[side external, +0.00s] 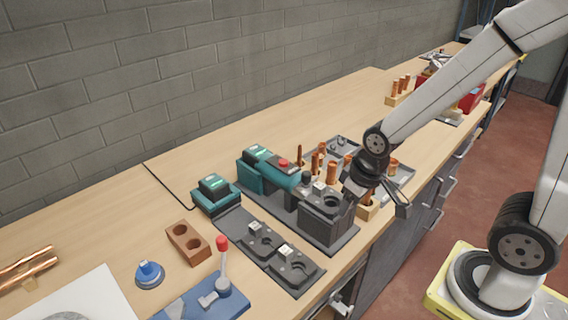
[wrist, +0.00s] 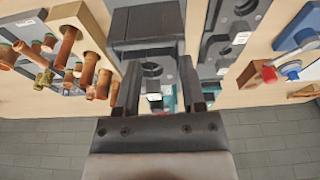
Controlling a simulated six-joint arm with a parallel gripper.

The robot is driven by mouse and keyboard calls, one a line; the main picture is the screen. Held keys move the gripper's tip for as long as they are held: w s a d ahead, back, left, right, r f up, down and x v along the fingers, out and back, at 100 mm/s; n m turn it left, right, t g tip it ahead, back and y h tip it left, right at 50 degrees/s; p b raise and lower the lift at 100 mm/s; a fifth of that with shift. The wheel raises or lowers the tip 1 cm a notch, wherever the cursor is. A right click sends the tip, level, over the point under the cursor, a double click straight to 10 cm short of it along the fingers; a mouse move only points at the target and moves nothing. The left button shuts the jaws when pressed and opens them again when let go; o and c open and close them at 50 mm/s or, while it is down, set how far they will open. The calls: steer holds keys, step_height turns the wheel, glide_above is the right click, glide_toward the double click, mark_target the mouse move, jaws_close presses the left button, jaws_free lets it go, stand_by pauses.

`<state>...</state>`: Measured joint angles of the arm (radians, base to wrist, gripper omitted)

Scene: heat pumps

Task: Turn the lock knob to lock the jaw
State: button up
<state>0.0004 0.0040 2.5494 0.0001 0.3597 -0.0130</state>
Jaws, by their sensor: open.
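The dark jaw block (side external: 325,222) stands on a dark baseplate, with a round opening in its top. A teal machine body (side external: 285,176) with a red button adjoins it. A small black knob (side external: 306,177) shows between them; I cannot tell for sure whether it is the lock knob. My gripper (side external: 376,198) is just right of the jaw block, its fingers spread and empty. In the wrist view the jaw block (wrist: 150,48) lies beyond and between the two open fingers of my gripper (wrist: 159,78). I cannot tell if a finger touches it. The knob is not clear there.
Copper fittings stand in a wooden holder (wrist: 88,28) close to the block.

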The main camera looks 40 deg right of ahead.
mark_target(307, 172)
steer(key=w+r+n, duration=0.2)
steer(key=w, duration=0.2)
steer(key=w+d+r+n+g, duration=0.1)
steer(key=w+r+n, duration=0.1)
steer(key=w+n, duration=0.1)
steer(key=w+d+r+n+g, duration=0.1)
steer(key=w+r+n, duration=0.2)
steer(key=w, duration=0.2)
steer(key=shift+w, duration=0.4)
steer(key=shift+w+r+n+g, duration=0.3)
steer(key=shift+w+r+n, duration=0.1)
steer(key=shift+w, duration=0.1)
steer(key=shift+f, duration=3.95)
jaws_close()
